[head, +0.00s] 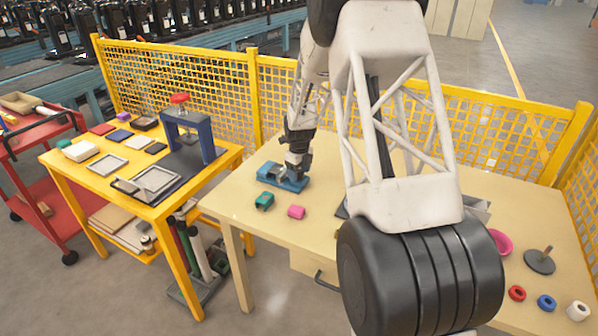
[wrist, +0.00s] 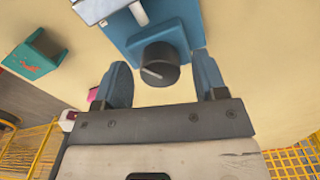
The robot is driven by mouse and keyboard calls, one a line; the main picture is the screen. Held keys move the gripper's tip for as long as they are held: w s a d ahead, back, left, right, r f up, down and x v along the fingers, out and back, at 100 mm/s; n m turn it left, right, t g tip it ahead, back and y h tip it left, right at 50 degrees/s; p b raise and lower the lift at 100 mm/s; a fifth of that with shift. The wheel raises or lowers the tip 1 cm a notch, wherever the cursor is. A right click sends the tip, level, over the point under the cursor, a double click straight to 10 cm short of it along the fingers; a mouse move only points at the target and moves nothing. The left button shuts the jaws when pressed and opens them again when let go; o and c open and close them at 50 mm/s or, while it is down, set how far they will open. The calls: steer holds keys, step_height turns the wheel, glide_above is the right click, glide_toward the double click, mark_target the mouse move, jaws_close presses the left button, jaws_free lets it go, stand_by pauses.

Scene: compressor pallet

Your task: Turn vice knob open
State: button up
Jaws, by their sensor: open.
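The blue vice (head: 284,179) sits on the beige table, near its left part in the head view. In the wrist view the vice (wrist: 155,35) is at the top, with its dark round knob (wrist: 158,66) facing my gripper; a light line marks the knob. My gripper (head: 296,166) is at the vice in the head view and covers part of it. In the wrist view my gripper (wrist: 162,68) is open, one blue finger on each side of the knob, with a visible gap on both sides. The knob is hidden in the head view.
A yellow mesh fence (head: 205,80) runs behind the beige table (head: 245,210). A yellow table with trays and a blue press (head: 200,135) stands left. My arm hides the table's middle.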

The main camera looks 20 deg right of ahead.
steer(key=c, duration=0.9)
